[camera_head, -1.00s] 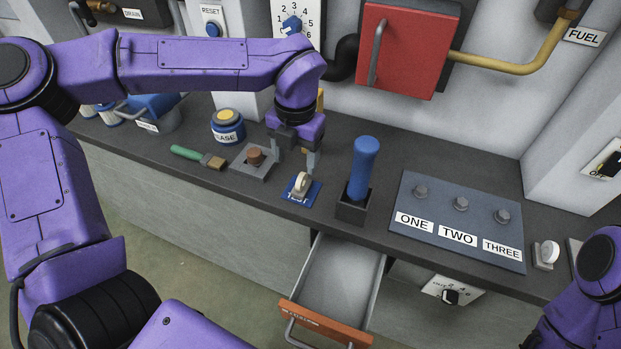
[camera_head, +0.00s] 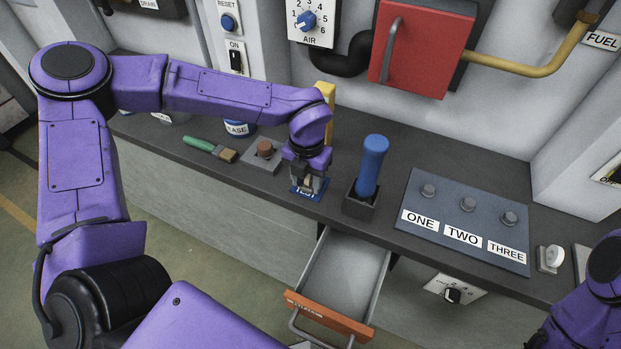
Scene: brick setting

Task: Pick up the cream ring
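My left gripper (camera_head: 308,184) points down over the small blue plate (camera_head: 294,189) on the bench, left of the blue-handled tool. The cream ring stood upright on this plate a second ago. It is now mostly hidden behind and between the fingers. The fingers are low, at the ring's place. I cannot tell whether they are shut on it or still apart. My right arm shows only in part at the lower right corner, and its gripper is out of view.
A blue handle (camera_head: 371,165) stands in a dark holder just right of the gripper. A brown knob on a grey block (camera_head: 264,150) and a green-handled brush (camera_head: 209,148) lie left. An open drawer (camera_head: 345,270) juts out below. A ONE-TWO-THREE panel (camera_head: 470,215) is at right.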

